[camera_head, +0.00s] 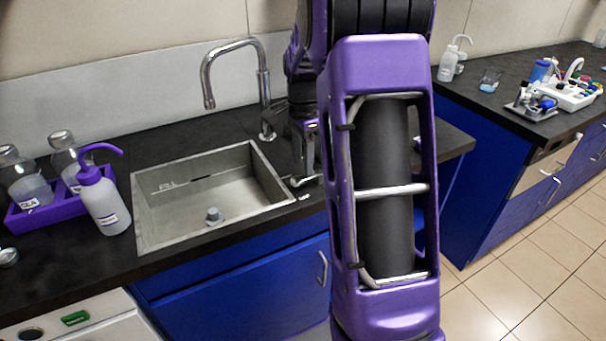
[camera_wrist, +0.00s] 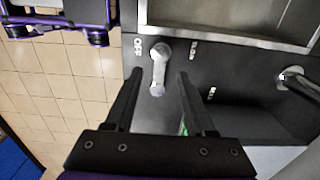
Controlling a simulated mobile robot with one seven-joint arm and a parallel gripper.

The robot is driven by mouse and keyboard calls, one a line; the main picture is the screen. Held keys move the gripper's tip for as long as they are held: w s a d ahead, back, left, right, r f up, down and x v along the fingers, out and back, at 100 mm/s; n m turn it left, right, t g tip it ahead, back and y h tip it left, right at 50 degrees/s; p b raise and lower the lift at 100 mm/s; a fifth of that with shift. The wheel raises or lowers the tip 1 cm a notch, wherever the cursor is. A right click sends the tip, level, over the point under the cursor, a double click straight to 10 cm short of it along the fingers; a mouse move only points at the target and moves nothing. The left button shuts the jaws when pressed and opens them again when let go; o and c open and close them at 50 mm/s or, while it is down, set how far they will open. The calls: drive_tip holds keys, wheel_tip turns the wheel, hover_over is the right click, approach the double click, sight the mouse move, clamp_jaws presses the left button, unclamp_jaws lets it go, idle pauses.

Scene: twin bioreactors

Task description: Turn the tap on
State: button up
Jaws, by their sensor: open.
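The tap's metal lever (camera_wrist: 158,68) is on the dark counter beside the sink; its round pivot is nearer the sink and its arm points toward my gripper. In the head view the lever (camera_head: 303,182) shows at the sink's right edge, partly hidden by my arm. The curved metal spout (camera_head: 207,80) reaches over the sink (camera_head: 140,215); its base (camera_wrist: 300,85) is at right in the wrist view.
A purple rack (camera_head: 45,212) with bottles and a wash bottle (camera_head: 104,205) stand left of the sink. A second counter at right holds a tray of lab items (camera_head: 570,95). A blue cabinet with a handle (camera_head: 322,270) is below. The tiled floor (camera_head: 540,260) at right is clear.

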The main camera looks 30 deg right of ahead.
sight(303, 177)
drive_tip(key=shift+f, duration=1.9)
clamp_jaws()
